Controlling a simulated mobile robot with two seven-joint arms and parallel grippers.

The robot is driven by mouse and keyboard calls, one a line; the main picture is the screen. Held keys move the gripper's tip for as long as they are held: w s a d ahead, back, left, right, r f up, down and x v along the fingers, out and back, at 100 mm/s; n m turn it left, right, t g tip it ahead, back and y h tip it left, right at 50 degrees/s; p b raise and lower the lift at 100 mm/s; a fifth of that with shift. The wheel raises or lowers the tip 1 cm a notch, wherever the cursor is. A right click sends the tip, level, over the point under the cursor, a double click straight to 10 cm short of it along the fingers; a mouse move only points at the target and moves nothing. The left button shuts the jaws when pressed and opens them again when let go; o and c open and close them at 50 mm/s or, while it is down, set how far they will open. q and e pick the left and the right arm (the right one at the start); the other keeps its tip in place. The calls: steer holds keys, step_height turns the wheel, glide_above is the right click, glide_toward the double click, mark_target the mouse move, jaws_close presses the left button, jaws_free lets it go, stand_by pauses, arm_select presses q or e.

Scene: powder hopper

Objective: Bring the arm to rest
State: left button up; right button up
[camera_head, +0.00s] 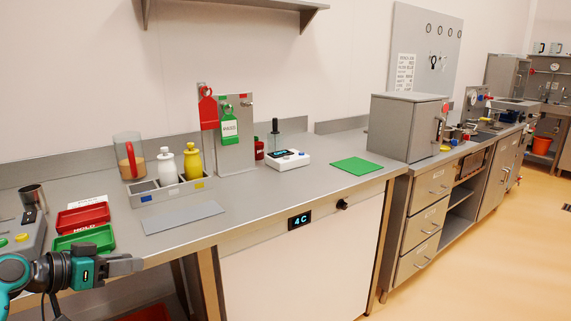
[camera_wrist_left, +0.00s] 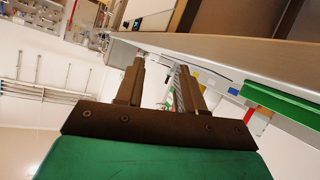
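My left arm comes in at the lower left of the head view. Its gripper (camera_head: 132,264) is at the counter's front edge, just in front of the green tray (camera_head: 85,238), pointing right. In the left wrist view the two fingers of my left gripper (camera_wrist_left: 160,75) stand apart, with nothing held between them. The wrist view is steeply tilted, and a green edge (camera_wrist_left: 285,108) shows at its right. My right arm and right gripper are in neither view.
On the counter (camera_head: 270,200) are a red tray (camera_head: 82,217), a caddy with white (camera_head: 167,165) and yellow (camera_head: 193,161) bottles, a grey plate (camera_head: 183,217), a small white device (camera_head: 288,159) and a green mat (camera_head: 357,166). A grey machine (camera_head: 22,237) stands behind my left arm. The floor at right is clear.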

arm_select(q)
steer(key=s+d+f+n+y, duration=0.1)
steer(key=s+d+f+y, duration=0.15)
steer(key=f, duration=0.35)
steer(key=s+d+f+n+y, duration=0.1)
steer(key=s+d+f, duration=0.15)
steer(key=f, duration=0.45)
steer(key=s+d+f+y+p, duration=0.1)
steer(key=s+d+f, duration=0.3)
steer(key=s, duration=0.5)
steer(key=s+d+f+y+p, duration=0.1)
steer(key=s+d+f, duration=0.2)
steer(key=s+d, duration=0.4)
steer(key=shift+s+d+f, duration=0.3)
steer(key=shift+s+f, duration=0.1)
steer(key=shift+s, duration=0.85)
